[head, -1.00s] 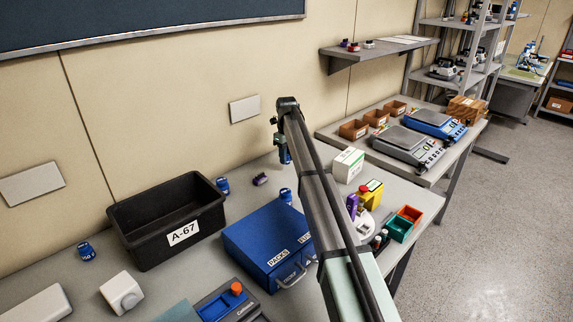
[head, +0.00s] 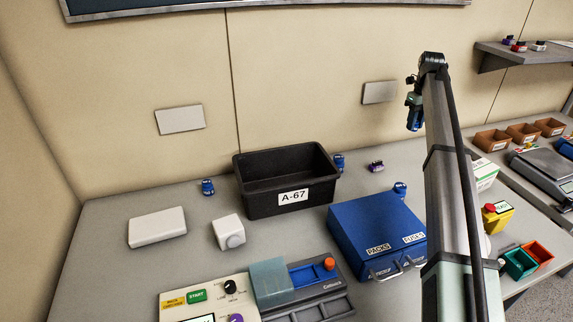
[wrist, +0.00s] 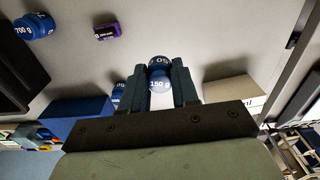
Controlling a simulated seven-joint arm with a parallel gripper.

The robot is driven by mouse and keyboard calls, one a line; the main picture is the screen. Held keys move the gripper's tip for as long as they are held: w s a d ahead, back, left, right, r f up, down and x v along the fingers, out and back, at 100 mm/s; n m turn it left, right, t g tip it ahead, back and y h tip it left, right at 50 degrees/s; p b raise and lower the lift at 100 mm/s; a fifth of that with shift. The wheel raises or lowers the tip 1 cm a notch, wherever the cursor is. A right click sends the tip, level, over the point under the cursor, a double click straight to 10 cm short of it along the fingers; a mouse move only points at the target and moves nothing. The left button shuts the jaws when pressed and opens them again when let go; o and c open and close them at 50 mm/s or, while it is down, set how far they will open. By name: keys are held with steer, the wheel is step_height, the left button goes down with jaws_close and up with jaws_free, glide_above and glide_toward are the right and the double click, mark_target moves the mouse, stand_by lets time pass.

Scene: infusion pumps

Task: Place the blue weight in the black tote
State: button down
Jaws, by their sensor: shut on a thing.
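My gripper (head: 414,112) is raised above the table, to the right of the black tote. The held weight also shows below my gripper in the head view (head: 413,124). The black tote (head: 258,205), labelled A-67, stands upright on the table near the wall, open at the top. Its visible inside looks empty. A dark part of it shows at the left of the wrist view (wrist: 12,80).
Other blue weights stand left of the tote (head: 208,187), behind its right end (head: 339,162) and by the blue case (head: 400,189). The blue case (head: 370,228) sits right of the tote, a white-and-green box (head: 484,173) farther right.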

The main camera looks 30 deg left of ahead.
steer(key=s+a+n, duration=0.6)
steer(key=s+a, duration=2.7)
steer(key=shift+s+f, duration=0.2)
steer(key=shift+f, duration=7.4)
steer(key=shift+f, duration=0.15)
steer(key=c, duration=0.8)
jaws_free()
steer(key=shift+c, duration=0.2)
step_height(320, 180, up, 12)
